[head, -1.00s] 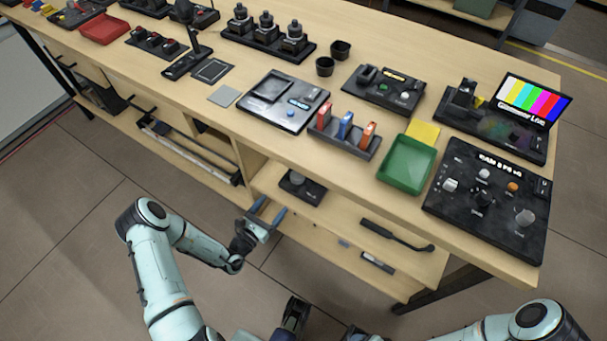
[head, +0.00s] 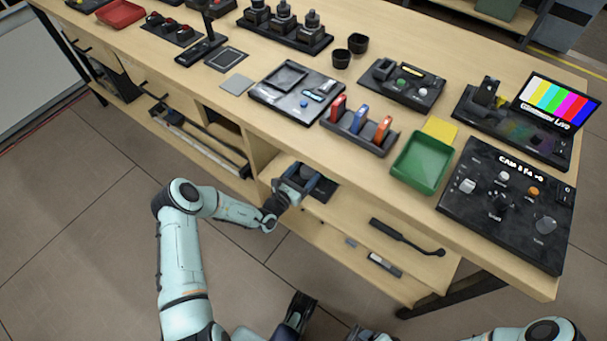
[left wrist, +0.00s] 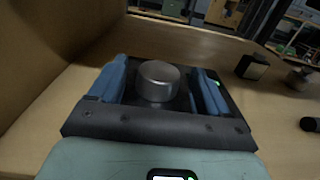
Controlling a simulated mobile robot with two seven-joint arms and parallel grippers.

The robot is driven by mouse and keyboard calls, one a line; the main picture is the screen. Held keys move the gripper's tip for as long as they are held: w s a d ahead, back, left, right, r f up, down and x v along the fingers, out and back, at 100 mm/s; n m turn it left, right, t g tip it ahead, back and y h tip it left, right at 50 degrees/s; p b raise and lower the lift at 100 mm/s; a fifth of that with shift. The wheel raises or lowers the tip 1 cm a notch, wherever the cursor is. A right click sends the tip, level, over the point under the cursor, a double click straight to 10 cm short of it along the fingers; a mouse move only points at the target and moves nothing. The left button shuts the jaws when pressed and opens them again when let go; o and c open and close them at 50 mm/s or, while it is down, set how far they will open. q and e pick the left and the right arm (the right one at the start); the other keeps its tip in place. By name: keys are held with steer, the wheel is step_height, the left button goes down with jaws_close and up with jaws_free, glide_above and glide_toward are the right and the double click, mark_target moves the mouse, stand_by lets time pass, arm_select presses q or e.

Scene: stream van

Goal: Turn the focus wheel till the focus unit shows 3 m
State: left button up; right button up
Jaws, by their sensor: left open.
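The focus unit (head: 326,193) is a dark box on the shelf under the table top, partly hidden behind my left gripper (head: 305,184) in the head view. In the left wrist view its grey round focus wheel (left wrist: 158,82) stands between the two blue fingers of my left gripper (left wrist: 160,88). The fingers are apart, one on each side of the wheel, with a gap visible on both sides. The unit's reading cannot be made out.
The wooden table top (head: 225,105) hangs over the shelf (head: 350,225). A wooden side panel (left wrist: 50,40) is close on the left.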

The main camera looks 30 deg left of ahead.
arm_select(q)
steer(key=c, duration=1)
steer(key=shift+a+m+h, duration=0.1)
steer(key=shift+m+h, duration=0.3)
steer(key=shift+h, duration=0.2)
steer(key=shift+a+m+g+h, duration=0.1)
steer(key=shift+m+g+h, duration=0.2)
steer(key=shift+m+h, duration=0.45)
arm_select(e)
steer(key=shift+w+d+f, duration=0.1)
steer(key=shift+w+f, duration=0.05)
arm_select(q)
steer(key=o, duration=1)
steer(key=p+v, duration=0.2)
steer(key=v, duration=1.1)
steer(key=shift+s, duration=0.2)
arm_select(e)
steer(key=shift+g, duration=0.5)
steer(key=s+r, duration=0.1)
steer(key=s+a+r, duration=0.1)
steer(key=s+r, duration=0.1)
steer(key=shift+s+a, duration=0.1)
steer(key=shift+a, duration=0.15)
arm_select(q)
steer(key=shift+a, duration=0.15)
